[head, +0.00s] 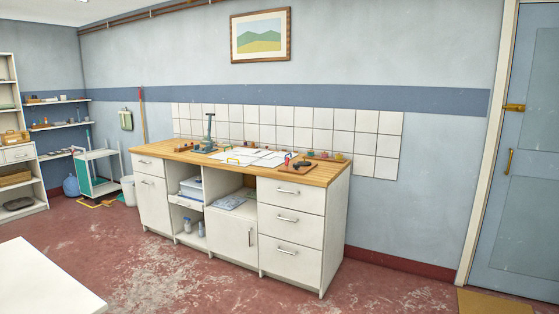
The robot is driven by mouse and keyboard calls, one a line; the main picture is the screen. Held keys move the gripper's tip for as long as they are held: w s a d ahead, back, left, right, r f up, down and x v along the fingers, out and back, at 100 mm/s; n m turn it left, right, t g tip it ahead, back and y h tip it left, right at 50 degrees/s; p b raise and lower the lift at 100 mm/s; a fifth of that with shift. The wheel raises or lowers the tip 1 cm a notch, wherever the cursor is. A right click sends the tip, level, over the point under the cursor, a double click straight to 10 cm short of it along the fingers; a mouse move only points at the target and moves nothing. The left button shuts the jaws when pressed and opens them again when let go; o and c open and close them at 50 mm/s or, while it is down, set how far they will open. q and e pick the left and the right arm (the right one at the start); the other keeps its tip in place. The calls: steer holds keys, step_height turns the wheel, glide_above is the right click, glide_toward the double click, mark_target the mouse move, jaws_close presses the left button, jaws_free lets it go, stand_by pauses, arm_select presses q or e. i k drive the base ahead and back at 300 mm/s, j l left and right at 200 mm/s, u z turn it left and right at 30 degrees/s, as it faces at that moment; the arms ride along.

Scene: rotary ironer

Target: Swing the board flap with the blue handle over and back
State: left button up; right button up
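Several flat white panels (262,158) lie on the wooden top of the white cabinet (165,151), towards its middle. They look like the board with its flaps. Small coloured handles stand at their edges, including a yellow one (233,160) at the front and a red one (287,160) at the right. At this distance I cannot clearly pick out the blue handle or tell which flap carries it. The panels appear to lie flat. Neither of my grippers is in view.
A blue-grey press-like stand (209,134) and a dark brown board (297,168) with small items flank the panels. A white table corner (40,280) is at the lower left. The red floor before the cabinet is clear. A blue door (520,170) is at right.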

mark_target(274, 163)
steer(key=i, duration=2.9)
